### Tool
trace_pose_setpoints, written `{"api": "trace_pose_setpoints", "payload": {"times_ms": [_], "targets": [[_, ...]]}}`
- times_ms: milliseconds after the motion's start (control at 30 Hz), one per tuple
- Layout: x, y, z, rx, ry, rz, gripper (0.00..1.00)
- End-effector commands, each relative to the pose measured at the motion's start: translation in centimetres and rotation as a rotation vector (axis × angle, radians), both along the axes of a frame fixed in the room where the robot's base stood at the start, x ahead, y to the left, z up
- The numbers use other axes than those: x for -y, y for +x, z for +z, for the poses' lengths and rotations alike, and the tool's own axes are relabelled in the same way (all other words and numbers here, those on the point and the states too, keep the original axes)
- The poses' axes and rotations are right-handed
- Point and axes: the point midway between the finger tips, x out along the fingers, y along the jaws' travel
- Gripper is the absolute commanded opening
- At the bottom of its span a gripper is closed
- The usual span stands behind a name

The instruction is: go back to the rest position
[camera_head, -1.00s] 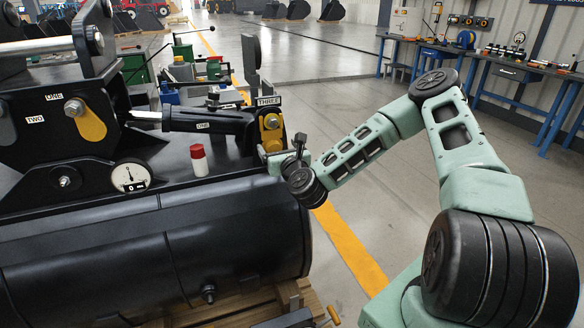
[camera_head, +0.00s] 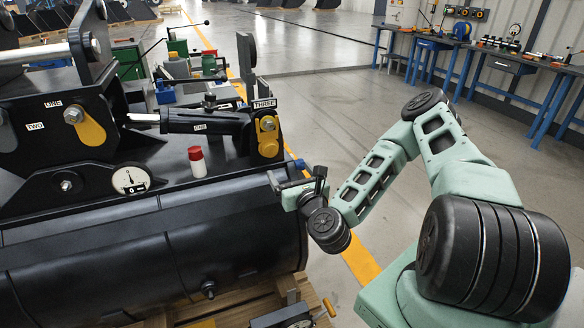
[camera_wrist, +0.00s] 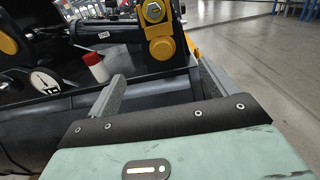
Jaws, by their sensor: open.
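My gripper (camera_head: 290,185) is in front of the right end of the black coupler machine, apart from it. In the wrist view my gripper (camera_wrist: 155,90) shows two grey fingers spread apart with nothing held between them. The yellow latch marked THREE (camera_head: 267,135) stands just behind my gripper on the machine's right end; it also shows in the wrist view (camera_wrist: 154,12). A yellow latch marked ONE (camera_head: 91,130) is on the left bracket.
A white bottle with a red cap (camera_head: 197,162) stands on the black machine top. A round gauge (camera_head: 131,179) is at its left. The large black drum (camera_head: 150,250) lies in front. Open floor (camera_head: 330,100) extends behind my arm, with workbenches (camera_head: 490,60) at the back right.

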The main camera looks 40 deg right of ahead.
Motion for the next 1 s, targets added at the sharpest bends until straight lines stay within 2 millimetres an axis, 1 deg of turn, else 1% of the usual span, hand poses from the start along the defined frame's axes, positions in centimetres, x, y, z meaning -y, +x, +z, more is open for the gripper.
{"api": "trace_pose_setpoints", "payload": {"times_ms": [567, 667, 767, 867, 900, 967, 1000], "targets": [[0.0, -0.1, 0.0, 0.001, 0.000, 0.000, 0.85], [-0.5, 0.1, 0.0, -0.008, -0.021, 0.022, 0.85], [-2.7, 0.9, 0.1, -0.052, -0.122, 0.124, 0.85], [-6.9, 1.7, -0.1, -0.131, -0.329, 0.318, 0.85], [-8.9, 1.9, -0.4, -0.165, -0.437, 0.413, 0.85], [-11.9, 1.8, -0.8, -0.210, -0.609, 0.560, 0.85], [-13.7, 1.5, -1.1, -0.236, -0.726, 0.655, 0.85]]}}
